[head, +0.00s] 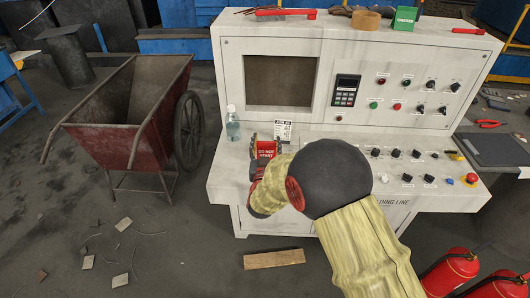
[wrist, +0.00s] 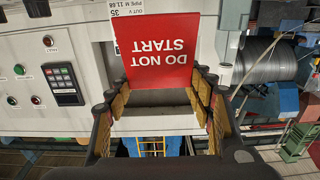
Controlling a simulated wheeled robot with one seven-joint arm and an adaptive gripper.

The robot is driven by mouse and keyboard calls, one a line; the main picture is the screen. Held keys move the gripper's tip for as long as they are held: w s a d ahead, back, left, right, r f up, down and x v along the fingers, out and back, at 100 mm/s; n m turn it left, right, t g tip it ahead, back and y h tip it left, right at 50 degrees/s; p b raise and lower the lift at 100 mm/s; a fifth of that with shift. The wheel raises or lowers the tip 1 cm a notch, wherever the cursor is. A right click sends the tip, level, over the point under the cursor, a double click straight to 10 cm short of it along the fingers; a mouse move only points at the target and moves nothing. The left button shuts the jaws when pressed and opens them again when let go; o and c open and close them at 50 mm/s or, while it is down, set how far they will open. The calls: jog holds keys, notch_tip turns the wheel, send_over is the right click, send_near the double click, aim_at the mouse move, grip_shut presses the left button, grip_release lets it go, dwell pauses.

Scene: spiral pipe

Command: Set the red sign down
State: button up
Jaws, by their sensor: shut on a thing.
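The red sign (head: 266,149) reads "DO NOT START". In the head view it is at the left part of the white console's ledge (head: 222,172), partly hidden by my arm. In the wrist view the sign (wrist: 157,62) appears upside down between the fingertips of my gripper (wrist: 155,94). My gripper is shut on the sign, with a finger at each side. I cannot tell whether the sign's lower edge touches the ledge.
Buttons and knobs (head: 416,154) cover the ledge to the right. A red wheelbarrow (head: 120,125) stands left of the console.

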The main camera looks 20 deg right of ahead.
aim_at(265, 154)
jog(key=shift+w+a+f, duration=0.2)
jog(key=shift+f, duration=0.2)
jog(key=shift+w+f+b, duration=0.1)
jog(key=shift+f+b, duration=0.8)
jog(key=shift+f, duration=0.6)
jog(key=shift+f, duration=0.15)
jog(key=o, duration=1.1)
jog(key=shift+o, duration=0.2)
